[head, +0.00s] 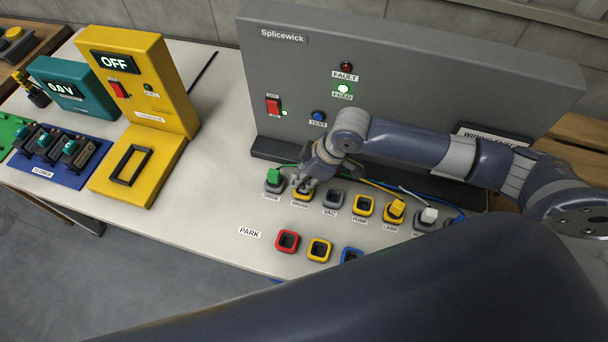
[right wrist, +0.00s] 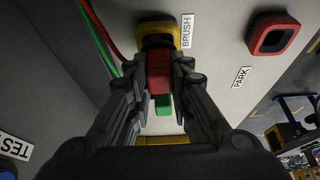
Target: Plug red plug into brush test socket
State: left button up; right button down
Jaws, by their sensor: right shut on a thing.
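My right gripper (head: 313,178) is low over the brush socket (head: 301,196). In the right wrist view its fingers (right wrist: 158,85) are shut on the red plug (right wrist: 158,68). The plug's front end is at the yellow-rimmed brush socket (right wrist: 157,28), beside the label BRUSH. I cannot tell how deep the plug sits. In the head view the gripper hides the plug and covers part of the socket. My left gripper is not in view.
A green plug (head: 274,176) stands in the drive socket, just left. The vac socket (head: 333,200) and pump socket (head: 364,207) are open; a yellow plug (head: 397,208) is at lamp. The grey Splicewick panel (head: 430,75) rises behind. The red-rimmed park socket (head: 287,241) is empty.

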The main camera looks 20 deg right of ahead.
jog(key=shift+f+b, duration=0.3)
jog(key=shift+f, duration=0.35)
jog(key=c, duration=1.4)
grip_release()
jog(key=shift+o, duration=0.2)
jog(key=shift+r, duration=0.1)
jog(key=v, duration=1.1)
jog(key=shift+s+d+r, duration=0.2)
jog(key=shift+r, duration=0.15)
